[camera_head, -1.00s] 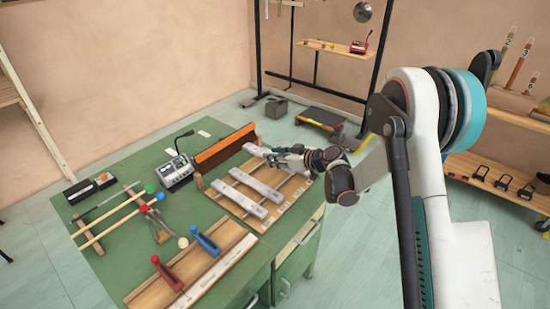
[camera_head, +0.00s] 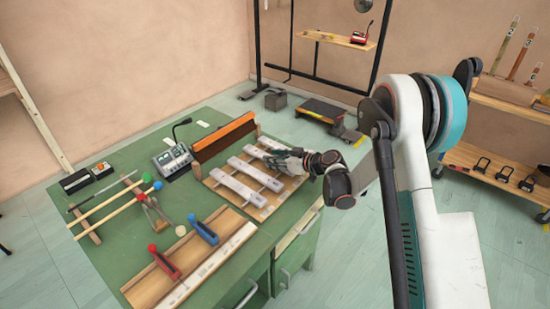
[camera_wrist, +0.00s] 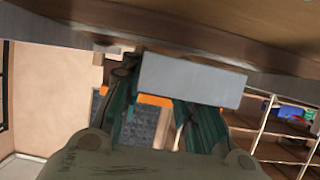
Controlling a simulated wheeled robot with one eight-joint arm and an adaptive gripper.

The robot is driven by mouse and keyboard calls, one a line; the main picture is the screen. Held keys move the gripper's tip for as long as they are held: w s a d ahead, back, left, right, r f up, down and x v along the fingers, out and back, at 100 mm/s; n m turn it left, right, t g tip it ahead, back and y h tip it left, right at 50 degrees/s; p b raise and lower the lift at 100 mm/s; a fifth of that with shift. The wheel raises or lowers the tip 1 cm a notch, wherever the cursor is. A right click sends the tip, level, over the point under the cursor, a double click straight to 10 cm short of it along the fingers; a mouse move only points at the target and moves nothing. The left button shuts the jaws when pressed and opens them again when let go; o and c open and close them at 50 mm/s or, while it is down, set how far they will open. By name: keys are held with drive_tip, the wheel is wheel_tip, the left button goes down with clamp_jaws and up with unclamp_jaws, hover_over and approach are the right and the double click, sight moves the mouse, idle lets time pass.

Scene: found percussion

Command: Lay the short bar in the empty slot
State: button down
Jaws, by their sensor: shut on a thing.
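The short bar is a pale grey block (camera_wrist: 194,80) in the wrist view, held across my fingers. My gripper (camera_head: 273,158) is shut on it over the far end of the wooden bar rack (camera_head: 252,208) on the green table. The fingers also show in the wrist view. In the head view the held bar (camera_head: 259,152) is small and partly covered by the gripper. I cannot tell whether the held bar touches the rack; the slot beneath is hidden.
An orange-brown upright board (camera_head: 224,136) stands just behind the rack. A grey device with a gooseneck (camera_head: 172,158) is left of it. A wooden tray with red and blue handled tools (camera_head: 190,258) lies in front. Mallets (camera_head: 120,208) rest at left.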

drive_tip(key=shift+f, duration=0.3)
drive_tip(key=c, duration=1.1)
unclamp_jaws()
